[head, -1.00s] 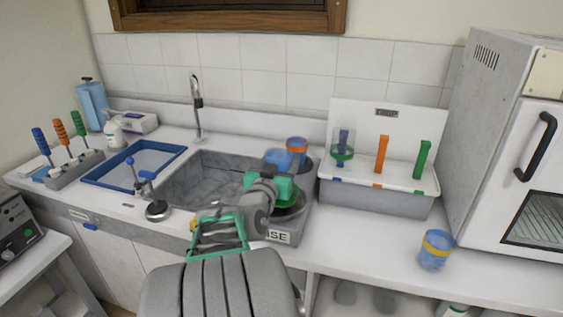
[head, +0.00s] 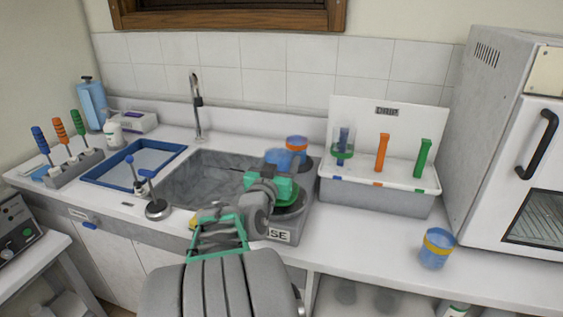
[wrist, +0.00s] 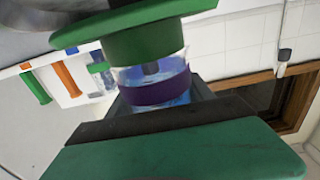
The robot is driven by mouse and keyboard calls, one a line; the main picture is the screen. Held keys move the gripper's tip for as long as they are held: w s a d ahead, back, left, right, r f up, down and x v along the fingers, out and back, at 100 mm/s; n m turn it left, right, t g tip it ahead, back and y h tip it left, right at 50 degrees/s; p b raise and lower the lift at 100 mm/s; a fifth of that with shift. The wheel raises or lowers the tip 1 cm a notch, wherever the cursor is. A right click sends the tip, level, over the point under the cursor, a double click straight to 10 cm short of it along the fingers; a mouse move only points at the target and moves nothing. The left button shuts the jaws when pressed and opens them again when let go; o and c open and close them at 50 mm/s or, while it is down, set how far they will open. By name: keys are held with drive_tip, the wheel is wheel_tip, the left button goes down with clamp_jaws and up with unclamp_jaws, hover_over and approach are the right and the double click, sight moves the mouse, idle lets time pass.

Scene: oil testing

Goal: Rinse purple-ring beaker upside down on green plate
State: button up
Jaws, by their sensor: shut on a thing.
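The purple-ring beaker is clear with a bluish tint. In the wrist view its purple ring (wrist: 155,88) shows against the green plate (wrist: 143,42), with the ring end towards the plate, so the beaker looks upside down. It meets or nearly meets the plate; exact contact is hard to tell. In the head view its blue body (head: 277,157) shows behind my gripper (head: 272,178), its ring hidden. My gripper is shut on it, one dark jaw pad crossing in front of it in the wrist view. The green plate (head: 292,206) sits on the rinse unit, partly hidden by my arm.
An orange-ring beaker (head: 297,146) stands just behind. A drip rack (head: 335,190) to the right has blue, orange and green pegs; a green-ring beaker (head: 342,142) hangs on the blue one. A yellow-ring beaker (head: 436,250) stands at the front right. The sink (head: 205,180) lies left.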

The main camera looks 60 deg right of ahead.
drive_tip(key=shift+f+b, duration=0.6)
drive_tip(key=shift+b, duration=0.05)
drive_tip(key=shift+r, duration=0.1)
idle(1.7)
drive_tip(key=shift+r+p, duration=1.55)
drive_tip(key=shift+r, duration=1.65)
